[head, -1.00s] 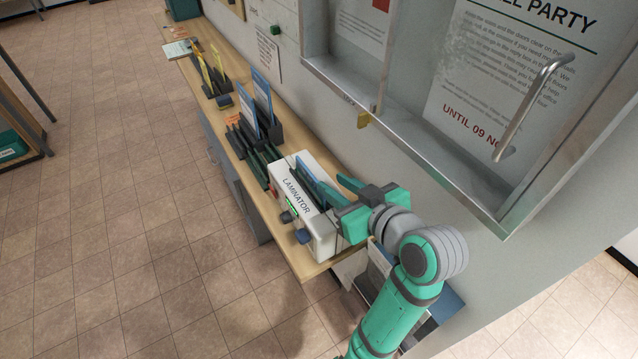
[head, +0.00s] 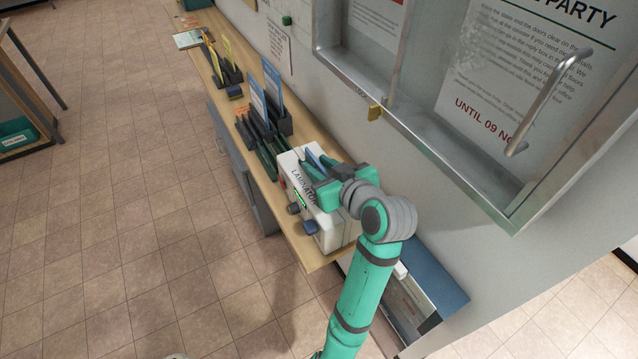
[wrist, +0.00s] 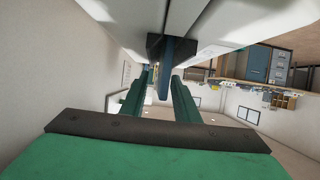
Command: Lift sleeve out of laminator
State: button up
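The white laminator (head: 326,236) stands at the near end of the counter, with its label and dark knobs facing the aisle. A blue sleeve (head: 313,159) stands up from its top, partly hidden by my gripper. My green gripper (head: 322,174) is over the laminator with its fingers around the sleeve. In the wrist view the sleeve (wrist: 165,82) shows as a narrow blue strip below a dark slot, between the two fingers (wrist: 161,92) of my gripper. The fingers are apart, with gaps beside the strip. The laminator's white body (wrist: 215,22) fills the top of that view.
Dark racks (head: 262,130) with blue boards stand beside the laminator on the wooden counter (head: 228,118). A metal-framed notice case (head: 440,145) juts from the wall on the right. A blue-topped box (head: 435,275) is below, behind my arm. The floor at left is open.

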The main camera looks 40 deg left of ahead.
jog(key=shift+c, duration=0.3)
grip_shut()
